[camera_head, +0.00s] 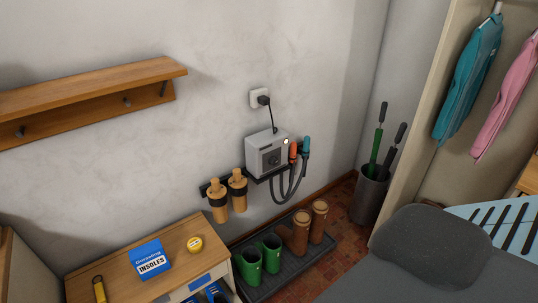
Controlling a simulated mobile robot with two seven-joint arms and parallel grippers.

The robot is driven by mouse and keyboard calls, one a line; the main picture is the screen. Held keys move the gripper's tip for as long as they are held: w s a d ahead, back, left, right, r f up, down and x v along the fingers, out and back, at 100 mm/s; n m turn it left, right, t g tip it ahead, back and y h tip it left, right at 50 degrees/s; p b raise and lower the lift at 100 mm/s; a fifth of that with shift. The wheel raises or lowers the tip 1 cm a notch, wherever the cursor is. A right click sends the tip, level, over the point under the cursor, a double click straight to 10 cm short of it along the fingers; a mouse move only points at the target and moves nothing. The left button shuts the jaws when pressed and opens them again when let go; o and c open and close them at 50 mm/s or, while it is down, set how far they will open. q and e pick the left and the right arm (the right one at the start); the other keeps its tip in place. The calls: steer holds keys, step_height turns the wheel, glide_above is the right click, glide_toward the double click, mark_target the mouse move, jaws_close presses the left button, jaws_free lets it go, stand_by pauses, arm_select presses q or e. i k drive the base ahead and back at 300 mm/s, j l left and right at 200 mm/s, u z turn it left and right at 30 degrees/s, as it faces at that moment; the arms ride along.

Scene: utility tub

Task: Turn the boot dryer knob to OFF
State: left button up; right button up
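The boot dryer (259,150) is a light grey box on the wall, in the middle of the head view. Its dark round knob (273,160) is on the front face. The knob is too small for me to read its setting or any label. A small bright white spot (286,141) shows near the box's upper right. Grey hoses hang at the box's right, with an orange nozzle (292,152) and a teal nozzle (306,145). A black cord runs up to a wall outlet (255,98). Neither gripper is in view, and nothing visible touches the dryer.
Green boots (249,266) and brown boots (319,222) stand on a dark tray (262,292) below. A wooden cabinet (193,232) bears a blue insoles box (150,259). Wooden boot-shaped pieces (218,202) hang beside the dryer. An umbrella bin (369,198) stands right; a shelf (85,90) is upper left.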

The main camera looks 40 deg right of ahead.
mark_target(273, 160)
steer(key=z, duration=1.25)
